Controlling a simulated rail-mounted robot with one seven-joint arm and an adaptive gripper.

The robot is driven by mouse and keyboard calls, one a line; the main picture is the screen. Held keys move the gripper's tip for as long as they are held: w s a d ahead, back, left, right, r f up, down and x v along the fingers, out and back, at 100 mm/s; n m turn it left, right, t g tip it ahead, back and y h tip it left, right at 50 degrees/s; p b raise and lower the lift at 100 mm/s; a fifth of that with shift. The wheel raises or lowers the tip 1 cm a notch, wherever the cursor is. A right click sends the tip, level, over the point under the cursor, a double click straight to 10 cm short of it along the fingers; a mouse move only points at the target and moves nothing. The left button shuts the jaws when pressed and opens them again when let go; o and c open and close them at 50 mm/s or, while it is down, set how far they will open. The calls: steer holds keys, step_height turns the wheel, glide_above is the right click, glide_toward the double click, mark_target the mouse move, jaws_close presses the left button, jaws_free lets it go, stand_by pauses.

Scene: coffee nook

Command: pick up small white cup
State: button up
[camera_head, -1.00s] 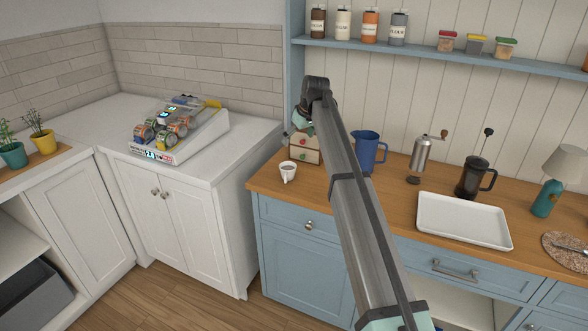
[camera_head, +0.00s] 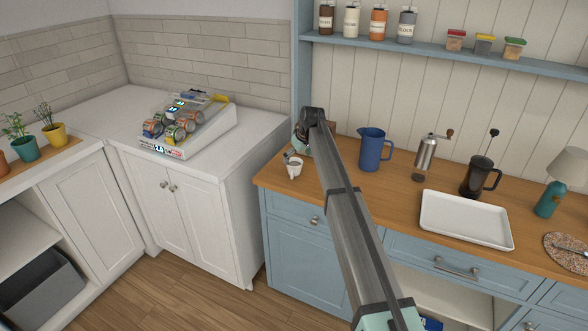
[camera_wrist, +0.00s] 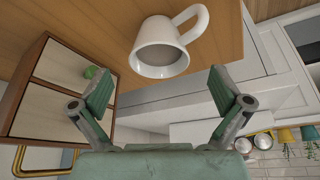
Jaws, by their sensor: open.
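The small white cup (camera_head: 295,168) stands upright on the wooden counter near its left front corner. In the wrist view the cup (camera_wrist: 160,56) appears just beyond the fingertips, with its handle to the upper right. My gripper (camera_wrist: 158,90) is open and empty, with one finger on each side of the picture and the cup lying ahead of the gap. In the head view my gripper (camera_head: 291,157) is small and partly hidden by my arm, close behind the cup.
A small drawer box (camera_wrist: 58,88) stands close to my gripper. A blue jug (camera_head: 372,150), a grinder (camera_head: 425,158), a French press (camera_head: 478,178) and a white tray (camera_head: 468,220) stand to the right. A can rack (camera_head: 190,128) is on the white counter at left.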

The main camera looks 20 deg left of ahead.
mark_target(295, 163)
steer(key=shift+p+x, duration=0.9)
steer(key=shift+x, duration=1.4)
steer(key=shift+d, duration=0.2)
steer(key=c, duration=1.4)
steer(key=shift+c, duration=0.2)
steer(key=shift+r, duration=0.1)
